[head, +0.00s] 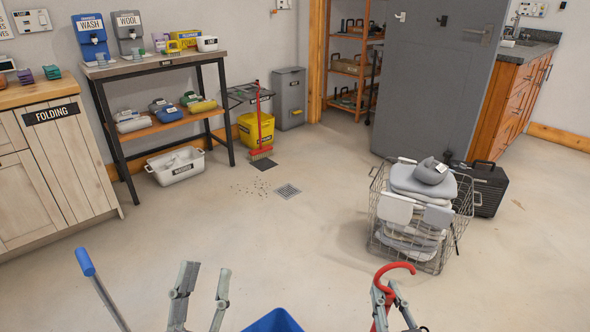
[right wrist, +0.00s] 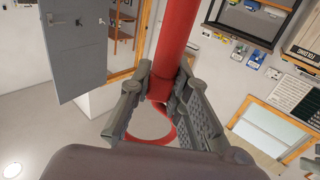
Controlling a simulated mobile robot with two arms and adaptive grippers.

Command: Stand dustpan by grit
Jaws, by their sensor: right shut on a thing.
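My left gripper (head: 206,273) is open and empty at the bottom of the head view, well short of the grit.
A red broom (head: 260,130) stands by a yellow bucket (head: 249,133) beyond the grit. A wire basket (head: 446,258) of grey items stands at right. A white tub (head: 177,171) is at left. A blue-gripped pole (head: 85,262) and blue object (head: 273,322) are near me.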

